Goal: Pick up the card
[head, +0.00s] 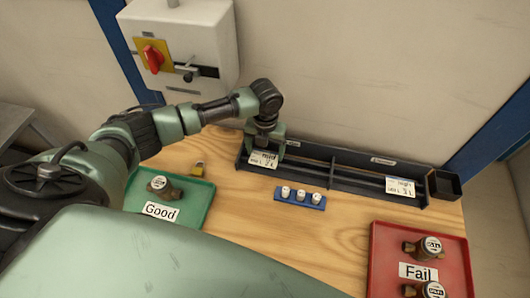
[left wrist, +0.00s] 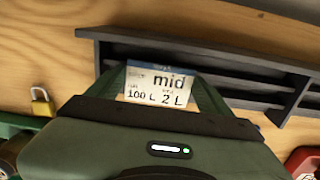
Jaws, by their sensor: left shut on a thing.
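A white card marked "mid" (left wrist: 157,87) with a blue top edge sits between the fingers of my left gripper (left wrist: 160,76) in the left wrist view. The head view shows this card (head: 263,160) at the left end of the black rack (head: 332,172), with my left gripper (head: 268,142) just above and behind it, shut on it. I cannot tell whether the card still touches the rack. A second white card (head: 401,187) stands in the right part of the rack. My right gripper is not in view.
A green tray marked "Good" (head: 196,203) holds a meter, and a red tray marked "Fail" (head: 455,255) holds several meters. A blue holder with white pieces (head: 300,198) and a padlock (head: 198,168) lie on the wooden table. A switch box (head: 205,30) hangs behind.

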